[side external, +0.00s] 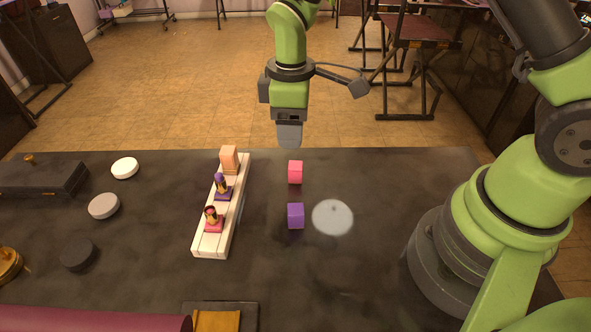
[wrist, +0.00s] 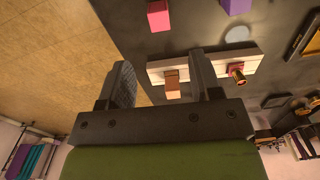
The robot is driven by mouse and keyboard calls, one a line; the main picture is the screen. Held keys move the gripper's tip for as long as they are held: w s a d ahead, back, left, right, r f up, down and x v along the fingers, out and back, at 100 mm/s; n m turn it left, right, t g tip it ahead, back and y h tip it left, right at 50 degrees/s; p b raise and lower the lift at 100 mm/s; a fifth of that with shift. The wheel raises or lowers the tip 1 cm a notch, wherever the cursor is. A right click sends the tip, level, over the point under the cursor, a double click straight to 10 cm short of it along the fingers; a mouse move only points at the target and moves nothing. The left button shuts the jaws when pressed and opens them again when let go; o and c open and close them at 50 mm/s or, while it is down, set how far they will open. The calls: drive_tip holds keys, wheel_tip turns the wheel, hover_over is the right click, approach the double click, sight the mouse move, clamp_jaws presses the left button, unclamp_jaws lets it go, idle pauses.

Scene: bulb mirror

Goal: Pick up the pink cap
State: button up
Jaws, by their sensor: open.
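The pink cap (side external: 295,172) is a small block standing on the dark table, right of the white rack (side external: 209,245). It also shows at the top edge of the wrist view (wrist: 158,15), beyond my fingertips. My gripper (side external: 289,142) is above the table's far edge, just behind and above the pink cap and apart from it. In the wrist view, my gripper (wrist: 163,72) has its two fingers spread, with no object held. The pink-based lipstick (side external: 213,221) stands uncapped at the rack's near end.
The purple cap (side external: 296,215) stands in front of the pink cap. The rack also holds a purple-based lipstick (side external: 222,188) and a peach block (side external: 229,160). A pale round disc (side external: 332,217) lies to the right. Bare table lies right of the pink cap.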

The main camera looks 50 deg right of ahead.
sight(295, 165)
wheel_tip(295, 165, down, 5)
drive_tip(key=shift+r, duration=0.2)
drive_tip(key=shift+s+d+f, duration=0.1)
drive_tip(key=shift+s+f, duration=0.05)
drive_tip(key=shift+f, duration=1.2)
drive_tip(key=shift+s+d+f, duration=0.1)
drive_tip(key=shift+f, duration=1.25)
drive_tip(key=c, duration=1)
drive_tip(key=shift+r, duration=0.1)
drive_tip(key=r, duration=0.9)
drive_tip(key=shift+w+a+r, duration=0.1)
drive_tip(key=shift+a+r, duration=0.1)
drive_tip(key=shift+r, duration=0.05)
drive_tip(key=shift+w+a+r+m, duration=0.1)
drive_tip(key=shift+a+r+m, duration=0.55)
drive_tip(key=shift+a+m, duration=2.2)
drive_tip(key=shift+w+a+r+m, duration=0.15)
drive_tip(key=shift+a+r+m, duration=0.45)
drive_tip(key=shift+a+m, duration=2.25)
drive_tip(key=shift+w+a+r+m, duration=0.1)
drive_tip(key=shift+a+r+m, duration=0.55)
drive_tip(key=shift+a+m, duration=2.2)
